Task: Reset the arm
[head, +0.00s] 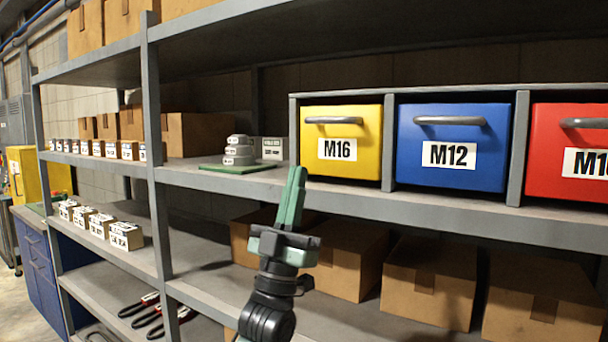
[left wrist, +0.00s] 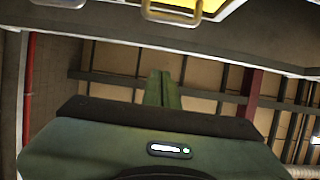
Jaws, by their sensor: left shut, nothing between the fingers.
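My left gripper (head: 291,199) points upward in the head view, in front of the shelf edge and just left of the yellow M16 drawer. Its two green fingers are together with nothing between them. In the left wrist view the closed fingers (left wrist: 162,88) point toward the ceiling, and part of a yellow surface with a metal handle (left wrist: 172,14) shows at the top. My right gripper is in neither view.
The yellow M16 (head: 341,140), blue M12 (head: 452,146) and red (head: 568,150) drawers are closed in their rack. Cardboard boxes (head: 430,284) sit on the shelf below. A grey upright post (head: 155,150) stands left of my gripper. Small boxes (head: 125,236) line the left shelves.

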